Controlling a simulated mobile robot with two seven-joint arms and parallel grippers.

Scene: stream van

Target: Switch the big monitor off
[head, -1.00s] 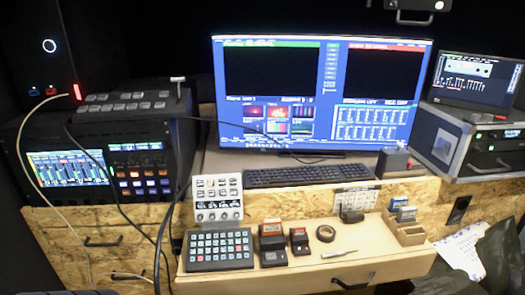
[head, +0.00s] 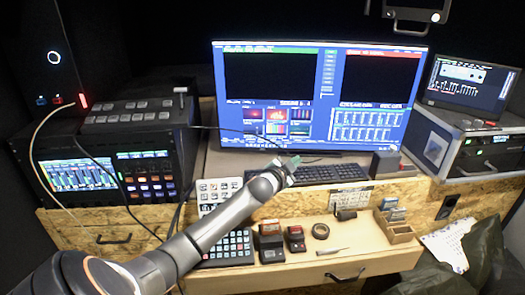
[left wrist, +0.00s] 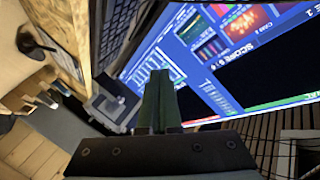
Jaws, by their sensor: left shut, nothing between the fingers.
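The big monitor (head: 382,88) stands at the back of the desk. Its screen is lit, with two black panes above blue panels. In the left wrist view the lit big monitor (left wrist: 225,75) fills the upper right, tilted. My left gripper (head: 291,163) is above the keyboard, in front of the monitor's lower edge. In the left wrist view the left gripper (left wrist: 162,85) shows its fingers together and empty, with the screen behind them. I cannot tell whether they touch the monitor. No power button on the monitor is clear to me. My right gripper is not in view.
A keyboard (head: 335,174) lies below the monitor, partly behind my arm. A rack with a small screen (head: 75,174) stands at the left. A laptop (head: 468,82) sits on a case at the right. A lower shelf (head: 350,265) holds several small items.

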